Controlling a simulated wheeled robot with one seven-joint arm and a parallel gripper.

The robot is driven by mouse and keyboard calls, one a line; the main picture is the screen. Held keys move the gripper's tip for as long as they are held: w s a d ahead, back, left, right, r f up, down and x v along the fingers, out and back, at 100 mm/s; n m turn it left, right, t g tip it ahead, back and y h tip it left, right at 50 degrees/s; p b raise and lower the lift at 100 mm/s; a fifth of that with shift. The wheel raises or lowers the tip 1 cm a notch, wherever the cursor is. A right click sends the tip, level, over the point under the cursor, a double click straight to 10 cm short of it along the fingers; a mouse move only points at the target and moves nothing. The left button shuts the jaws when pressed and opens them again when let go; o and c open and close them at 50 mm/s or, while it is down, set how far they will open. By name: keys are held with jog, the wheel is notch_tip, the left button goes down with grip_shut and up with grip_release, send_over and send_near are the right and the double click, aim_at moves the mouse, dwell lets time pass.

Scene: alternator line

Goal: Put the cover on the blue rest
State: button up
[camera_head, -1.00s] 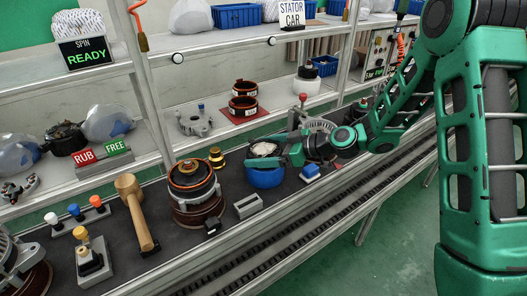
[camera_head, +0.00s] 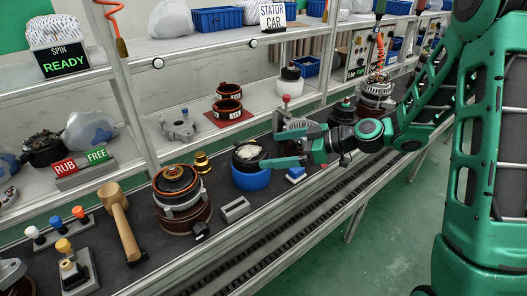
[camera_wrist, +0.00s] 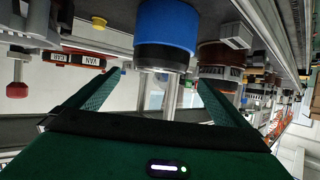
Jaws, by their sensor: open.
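The blue rest (camera_head: 251,180) is a round blue block on the dark bench. A round dark-and-silver piece (camera_head: 248,153), which looks like the cover, sits on top of it. My gripper (camera_head: 272,160) is just right of the rest at the height of that piece. Its green fingers are spread and nothing is clamped between them in the wrist view (camera_wrist: 155,88). The far finger is hard to make out in the head view.
A stator unit (camera_head: 180,190) and a small grey block (camera_head: 235,209) stand left of the rest. A mallet (camera_head: 122,220) lies farther left. A grey bracket-like part (camera_head: 297,128) is behind my gripper. Shelf posts rise behind. A rail track (camera_head: 270,262) runs along the front.

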jog(key=shift+v, duration=0.95)
jog(key=s+d+f+m+g+h, duration=0.1)
jog(key=s+d+m+h, duration=0.5)
jog(key=d, duration=0.4)
jog(key=s+d+m+g+h, duration=0.1)
jog(key=s+d+m+h, duration=0.2)
jog(key=s+d, duration=0.65)
jog(key=s+d+r+m+g+h, duration=0.1)
jog(key=s+d+r+m, duration=0.1)
jog(key=s+d+m, duration=0.3)
jog(key=s+d+r+m+g+h, duration=0.1)
jog(key=s+d+m, duration=0.5)
jog(key=s, duration=0.6)
jog(key=shift+r+g+h, duration=0.4)
jog(key=shift+g+h, duration=0.2)
jog(key=shift+h, duration=0.1)
